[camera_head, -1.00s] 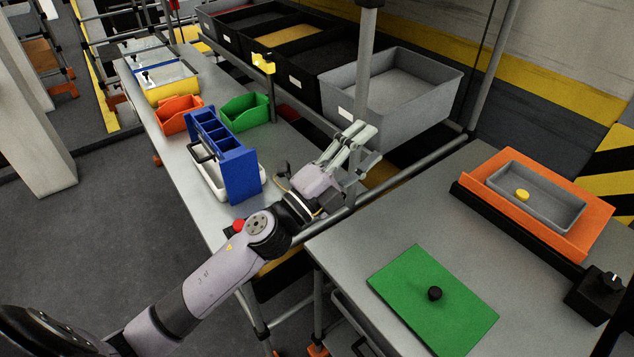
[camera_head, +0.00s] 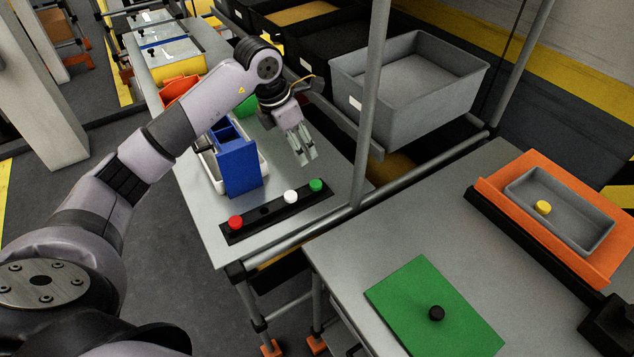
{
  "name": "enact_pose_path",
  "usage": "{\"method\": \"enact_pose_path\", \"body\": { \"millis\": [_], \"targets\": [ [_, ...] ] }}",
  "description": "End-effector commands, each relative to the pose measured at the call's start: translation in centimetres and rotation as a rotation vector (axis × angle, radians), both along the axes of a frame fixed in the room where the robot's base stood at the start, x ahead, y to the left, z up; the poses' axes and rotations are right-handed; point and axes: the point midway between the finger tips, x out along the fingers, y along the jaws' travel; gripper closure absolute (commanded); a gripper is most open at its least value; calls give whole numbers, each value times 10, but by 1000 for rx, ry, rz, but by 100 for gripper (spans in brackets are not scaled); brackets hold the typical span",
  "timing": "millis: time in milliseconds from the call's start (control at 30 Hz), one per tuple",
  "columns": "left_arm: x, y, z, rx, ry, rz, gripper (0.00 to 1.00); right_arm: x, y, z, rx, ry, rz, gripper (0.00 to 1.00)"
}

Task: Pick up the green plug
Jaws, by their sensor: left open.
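The green plug (camera_head: 315,185) sits at the right end of a black strip (camera_head: 268,213) on the left table. A white plug (camera_head: 290,196) stands beside it, and a red plug (camera_head: 236,222) is at the strip's left end. My left gripper (camera_head: 306,156) is open, pointing down, above and behind the green plug and apart from it. Nothing shows between its fingers. My right gripper is not in view.
A blue holder (camera_head: 240,167) in a white tray stands left of the gripper. A metal post (camera_head: 371,110) rises right of the green plug. A grey bin (camera_head: 410,85) is behind it.

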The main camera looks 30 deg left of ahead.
Motion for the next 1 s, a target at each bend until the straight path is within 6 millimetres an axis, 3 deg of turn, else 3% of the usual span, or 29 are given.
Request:
{"method": "enact_pose_path", "body": {
  "millis": [200,400,667,833,1000],
  "targets": [
    [11,-9,-46,-6,6,0,49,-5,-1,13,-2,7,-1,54],
    [21,-15,-81,-7,3,-1,49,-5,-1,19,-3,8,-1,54],
    [25,-17,-99,-6,1,-2,49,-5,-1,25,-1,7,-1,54],
    [28,-21,-123,-8,5,-1,49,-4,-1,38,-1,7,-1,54],
    [34,-23,-141,-7,0,-1,49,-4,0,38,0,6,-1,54]
  ]
}}
